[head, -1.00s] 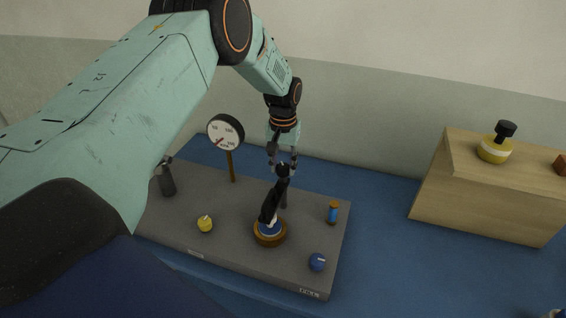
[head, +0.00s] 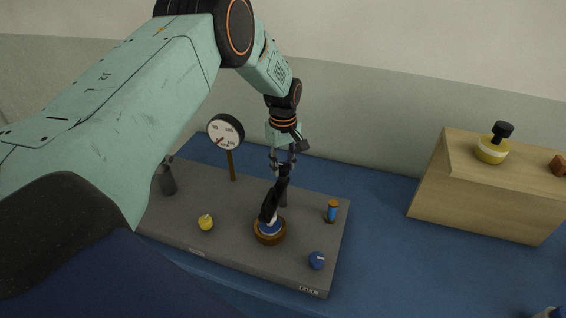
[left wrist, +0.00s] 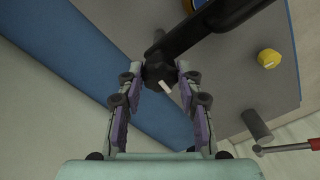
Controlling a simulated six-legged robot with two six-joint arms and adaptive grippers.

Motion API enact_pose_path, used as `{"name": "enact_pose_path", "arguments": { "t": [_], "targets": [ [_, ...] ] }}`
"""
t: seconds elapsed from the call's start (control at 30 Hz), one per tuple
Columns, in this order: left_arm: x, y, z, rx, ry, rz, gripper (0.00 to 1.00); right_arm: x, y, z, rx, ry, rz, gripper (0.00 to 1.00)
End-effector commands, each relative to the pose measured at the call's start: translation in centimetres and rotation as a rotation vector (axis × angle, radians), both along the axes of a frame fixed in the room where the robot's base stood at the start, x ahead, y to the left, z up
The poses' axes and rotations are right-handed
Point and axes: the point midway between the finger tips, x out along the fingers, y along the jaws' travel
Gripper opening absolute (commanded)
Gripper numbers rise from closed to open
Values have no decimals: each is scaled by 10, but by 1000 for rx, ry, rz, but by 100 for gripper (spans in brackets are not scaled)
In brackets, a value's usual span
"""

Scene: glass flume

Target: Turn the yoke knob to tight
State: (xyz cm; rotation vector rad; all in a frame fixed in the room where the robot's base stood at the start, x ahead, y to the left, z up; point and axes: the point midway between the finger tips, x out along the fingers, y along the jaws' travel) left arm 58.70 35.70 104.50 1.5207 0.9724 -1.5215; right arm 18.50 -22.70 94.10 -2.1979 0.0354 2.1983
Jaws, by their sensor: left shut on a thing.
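The yoke (head: 270,206) is a black arm that leans over a round brown and blue piece (head: 269,231) on the grey board. Its dark knob (head: 284,170) is at the upper end. In the left wrist view the knob (left wrist: 159,72) is faceted and dark, with a white mark pointing down and slightly right. My left gripper (head: 283,166) comes from above and is shut on the knob, with a finger on each side; it also shows in the left wrist view (left wrist: 160,80). The finger contact is partly hidden in the head view. My right gripper is not in view.
The grey board (head: 235,205) also carries a dial gauge (head: 226,132), a dark cylinder (head: 166,180), a yellow knob (head: 206,222), a blue knob (head: 317,260) and a blue-orange cylinder (head: 332,212). A wooden block (head: 480,200) stands right. Blue surface between them is clear.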

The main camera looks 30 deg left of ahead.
Motion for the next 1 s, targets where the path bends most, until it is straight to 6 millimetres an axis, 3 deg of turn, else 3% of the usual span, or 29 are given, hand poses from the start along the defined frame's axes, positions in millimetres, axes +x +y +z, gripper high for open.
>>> {"name": "enact_pose_path", "arguments": {
  "t": [0.77, 0.8, 1.0],
  "targets": [
    [1, 0, 1, 0, -3, 97, 4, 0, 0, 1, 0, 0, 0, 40],
    [1, 0, 1, 0, -3, 97, 38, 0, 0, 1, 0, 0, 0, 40],
    [1, 0, 0, 0, -2, 96, 55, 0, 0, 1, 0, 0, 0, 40]
  ]
}}
